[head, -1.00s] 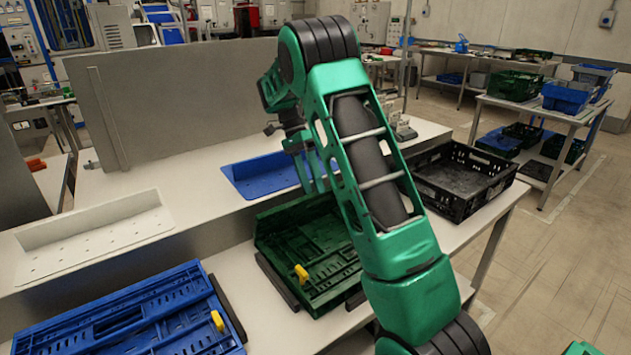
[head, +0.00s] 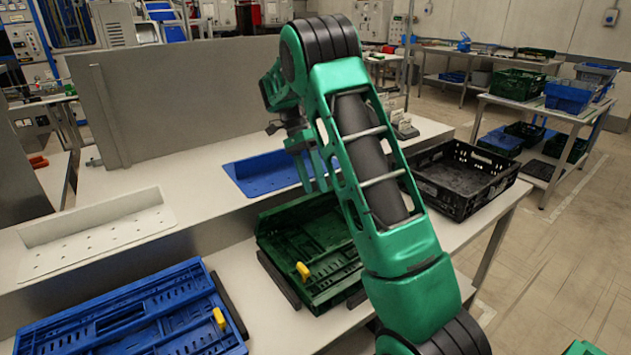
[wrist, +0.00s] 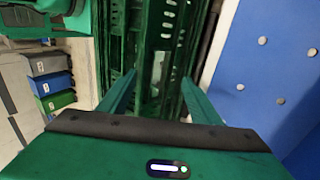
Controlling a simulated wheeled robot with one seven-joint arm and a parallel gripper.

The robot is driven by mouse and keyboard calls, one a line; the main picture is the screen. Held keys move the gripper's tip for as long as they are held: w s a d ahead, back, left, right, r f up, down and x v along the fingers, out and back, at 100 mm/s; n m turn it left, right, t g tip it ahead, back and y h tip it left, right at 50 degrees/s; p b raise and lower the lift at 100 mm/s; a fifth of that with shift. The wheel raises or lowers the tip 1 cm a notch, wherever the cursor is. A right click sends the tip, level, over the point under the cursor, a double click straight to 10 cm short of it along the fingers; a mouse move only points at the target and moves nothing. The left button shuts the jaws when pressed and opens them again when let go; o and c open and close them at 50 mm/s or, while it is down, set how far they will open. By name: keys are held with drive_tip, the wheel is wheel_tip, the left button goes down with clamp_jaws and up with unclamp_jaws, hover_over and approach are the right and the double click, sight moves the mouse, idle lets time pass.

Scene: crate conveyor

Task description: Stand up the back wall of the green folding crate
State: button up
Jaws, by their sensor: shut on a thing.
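The green folding crate (head: 322,284) stands on the bench in the middle of the head view, with a yellow tab (head: 303,270) on its near left side. Its back wall (head: 285,217) runs along the far edge and looks raised, but my arm hides its right part and I cannot tell whether it is fully upright. My gripper (head: 318,184) is at that far edge, pointing down. In the wrist view my gripper (wrist: 158,95) has green crate wall (wrist: 160,45) between its fingers and is shut on it. The contact itself is partly hidden.
A folded blue crate (head: 130,318) lies to the left. A blue tray (head: 262,176) sits on the raised ledge behind the green crate, with a white tray (head: 95,240) left of it. A black crate (head: 465,178) stands to the right. Dark rails flank the green crate.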

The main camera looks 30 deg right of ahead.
drive_tip(key=shift+o, duration=0.5)
drive_tip(key=shift+w+f, duration=0.25)
drive_tip(key=shift+f, duration=0.1)
drive_tip(key=shift+w+f, duration=0.15)
drive_tip(key=shift+r, duration=0.2)
drive_tip(key=shift+w+a+r, duration=0.15)
drive_tip(key=shift+w+r, duration=0.3)
drive_tip(key=shift+w, duration=0.4)
drive_tip(key=shift+c, duration=1)
drive_tip(key=shift+w+a+r, duration=0.1)
drive_tip(key=shift+w+r, duration=0.15)
drive_tip(key=shift+w, duration=0.2)
drive_tip(key=shift+w+r, duration=0.2)
drive_tip(key=shift+w, duration=0.25)
drive_tip(key=shift+w+f, duration=0.1)
drive_tip(key=shift+w, duration=1.7)
drive_tip(key=shift+w+r, duration=0.15)
drive_tip(key=shift+r, duration=0.45)
drive_tip(key=shift+w+r, duration=0.3)
drive_tip(key=shift+r, duration=0.1)
drive_tip(key=shift+w+r, duration=0.55)
drive_tip(key=shift+w, duration=0.25)
drive_tip(key=shift+w+r, duration=0.55)
drive_tip(key=shift+w, duration=0.2)
